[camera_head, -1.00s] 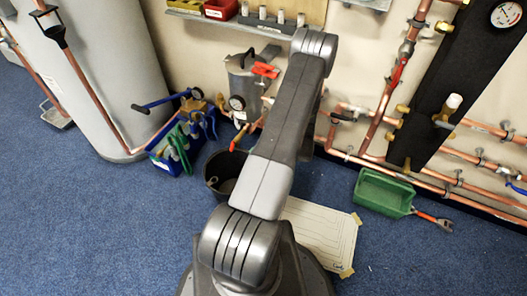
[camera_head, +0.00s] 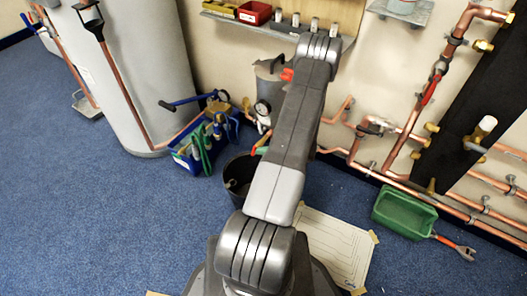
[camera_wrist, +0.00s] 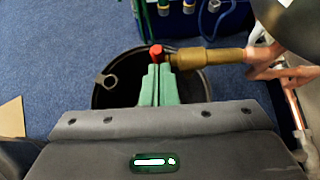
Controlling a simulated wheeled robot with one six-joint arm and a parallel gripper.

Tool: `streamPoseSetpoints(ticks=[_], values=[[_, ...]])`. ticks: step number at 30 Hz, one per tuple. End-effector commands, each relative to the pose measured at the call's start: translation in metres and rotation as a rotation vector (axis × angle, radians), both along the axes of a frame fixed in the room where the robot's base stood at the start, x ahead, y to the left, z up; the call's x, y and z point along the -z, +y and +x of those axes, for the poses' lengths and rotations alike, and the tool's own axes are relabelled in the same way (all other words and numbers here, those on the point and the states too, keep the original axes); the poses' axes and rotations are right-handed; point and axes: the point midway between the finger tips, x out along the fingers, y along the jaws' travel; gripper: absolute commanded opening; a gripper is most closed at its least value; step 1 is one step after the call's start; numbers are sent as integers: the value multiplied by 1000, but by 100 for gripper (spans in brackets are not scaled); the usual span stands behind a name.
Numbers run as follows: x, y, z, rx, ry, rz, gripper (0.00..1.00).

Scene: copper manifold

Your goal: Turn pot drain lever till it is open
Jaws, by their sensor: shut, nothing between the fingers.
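The grey pot (camera_head: 268,86) stands against the wall, partly hidden behind my arm. Its brass drain valve (camera_wrist: 208,57) points left over the black bucket in the wrist view, with a red lever end (camera_wrist: 155,51) at its outer end. My gripper (camera_wrist: 158,72) has green fingers closed together, with nothing between them. The fingertips are just below the red end and close beside the brass; I cannot tell whether they touch. In the head view my arm hides most of the gripper and the valve.
The black bucket (camera_head: 237,187) stands on the floor below the valve; its rim (camera_wrist: 97,98) also shows in the wrist view. A blue tool crate (camera_head: 187,164) is to its left. A green tray (camera_head: 404,215) and copper pipes are at right. Blue carpet lies free at left.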

Motion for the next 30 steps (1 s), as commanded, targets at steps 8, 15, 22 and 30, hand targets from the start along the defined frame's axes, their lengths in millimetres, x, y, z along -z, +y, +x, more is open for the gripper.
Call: streamPoseSetpoints(ticks=[8,15,22,30], values=[[-9,10,8,-1,53,-82,0],[-14,12,11,-2,47,-78,0],[-18,12,13,-2,43,-79,0],[-31,12,13,-3,41,-79,0]])
